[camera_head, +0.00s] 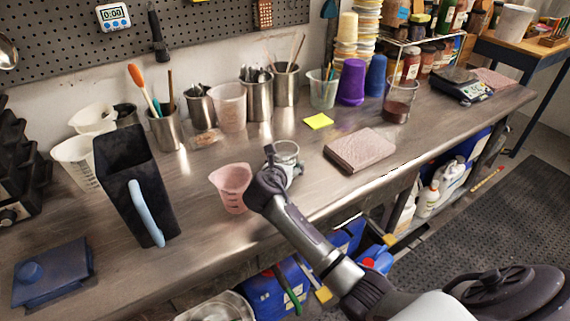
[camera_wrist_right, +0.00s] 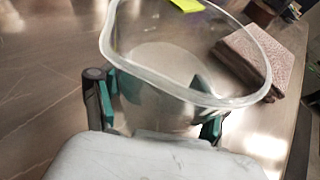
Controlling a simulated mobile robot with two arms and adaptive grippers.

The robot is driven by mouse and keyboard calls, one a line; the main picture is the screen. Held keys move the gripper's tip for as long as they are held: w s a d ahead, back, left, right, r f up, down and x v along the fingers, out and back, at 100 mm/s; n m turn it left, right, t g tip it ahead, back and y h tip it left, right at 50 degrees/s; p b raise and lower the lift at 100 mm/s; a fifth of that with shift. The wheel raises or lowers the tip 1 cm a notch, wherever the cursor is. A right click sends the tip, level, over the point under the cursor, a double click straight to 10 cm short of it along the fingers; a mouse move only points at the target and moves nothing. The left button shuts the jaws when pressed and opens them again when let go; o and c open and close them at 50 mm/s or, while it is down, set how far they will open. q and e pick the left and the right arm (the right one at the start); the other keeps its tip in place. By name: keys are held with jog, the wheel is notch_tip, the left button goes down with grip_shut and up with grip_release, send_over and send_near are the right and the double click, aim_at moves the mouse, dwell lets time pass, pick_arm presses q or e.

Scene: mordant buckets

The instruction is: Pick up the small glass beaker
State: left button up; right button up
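The small glass beaker (camera_head: 287,151) is clear and stands upright near the middle of the bench in the head view. Its base is hidden behind my right gripper (camera_head: 283,171). In the right wrist view the beaker (camera_wrist_right: 165,70) fills the middle, its wide rim toward the camera. My right gripper (camera_wrist_right: 160,115) has one teal-padded finger on each side of the beaker's lower wall. The pads lie very close to the glass; I cannot tell whether both press on it. My left gripper is in neither view.
A pink beaker (camera_head: 233,187) stands just left of my right gripper. A brown folded cloth or book (camera_head: 360,149) lies to the right. A black pitcher (camera_head: 128,185) is further left. Steel cups with tools (camera_head: 257,98) line the back. Bare bench lies between the pitcher and pink beaker.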

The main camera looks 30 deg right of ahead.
jog(key=c, duration=0.8)
jog(key=shift+c, duration=0.3)
jog(key=shift+r, duration=0.15)
